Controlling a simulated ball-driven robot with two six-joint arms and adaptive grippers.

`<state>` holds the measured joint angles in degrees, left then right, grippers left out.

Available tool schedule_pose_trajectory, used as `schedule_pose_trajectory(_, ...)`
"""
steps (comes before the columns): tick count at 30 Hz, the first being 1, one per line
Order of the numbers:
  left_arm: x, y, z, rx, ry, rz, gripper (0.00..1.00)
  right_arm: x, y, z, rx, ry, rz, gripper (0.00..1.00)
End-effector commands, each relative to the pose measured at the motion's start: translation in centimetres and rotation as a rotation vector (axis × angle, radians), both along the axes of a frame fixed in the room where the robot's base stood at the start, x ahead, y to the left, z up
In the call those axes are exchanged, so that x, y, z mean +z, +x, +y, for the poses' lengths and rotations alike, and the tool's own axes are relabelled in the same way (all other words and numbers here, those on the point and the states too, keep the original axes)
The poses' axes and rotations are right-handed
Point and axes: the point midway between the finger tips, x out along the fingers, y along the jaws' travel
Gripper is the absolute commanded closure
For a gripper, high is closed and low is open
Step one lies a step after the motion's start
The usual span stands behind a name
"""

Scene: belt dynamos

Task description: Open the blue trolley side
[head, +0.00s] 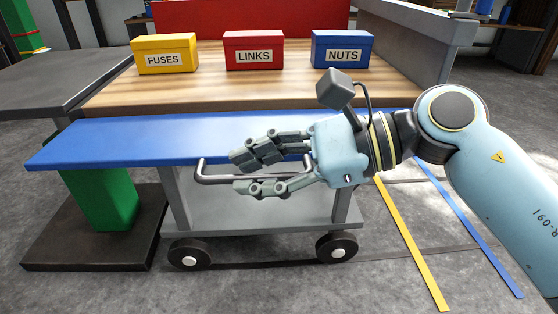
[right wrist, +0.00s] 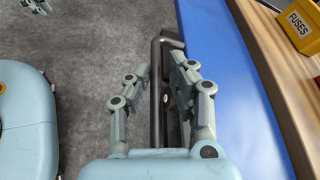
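The blue trolley side (head: 110,140) is a long flat blue panel along the front of the wooden worktop, on a grey wheeled frame; it also shows in the right wrist view (right wrist: 222,70). A dark metal bar handle (head: 219,179) stands out in front of the trolley just below the panel. My right gripper (head: 245,172) is open around this handle. In the right wrist view the bar (right wrist: 156,95) runs between the spread fingers, with gaps visible. At that view's top left corner my left gripper (right wrist: 38,5) shows only in part, too small to read.
Yellow FUSES (head: 165,54), red LINKS (head: 253,50) and blue NUTS (head: 343,49) boxes stand on the worktop (head: 120,94). A green post (head: 108,205) on a dark base is at the left. Yellow (head: 410,245) and blue floor lines cross clear floor at the right.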

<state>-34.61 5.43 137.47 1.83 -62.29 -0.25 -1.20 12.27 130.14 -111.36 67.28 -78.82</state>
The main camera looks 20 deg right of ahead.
Motion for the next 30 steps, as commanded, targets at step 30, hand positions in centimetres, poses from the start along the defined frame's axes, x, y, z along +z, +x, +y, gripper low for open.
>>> schedule_pose_trajectory(30,0.0,0.0,0.0,-0.001,0.000,0.000,1.00,2.4,-2.9,-5.6,0.001,0.001,0.001,0.79)
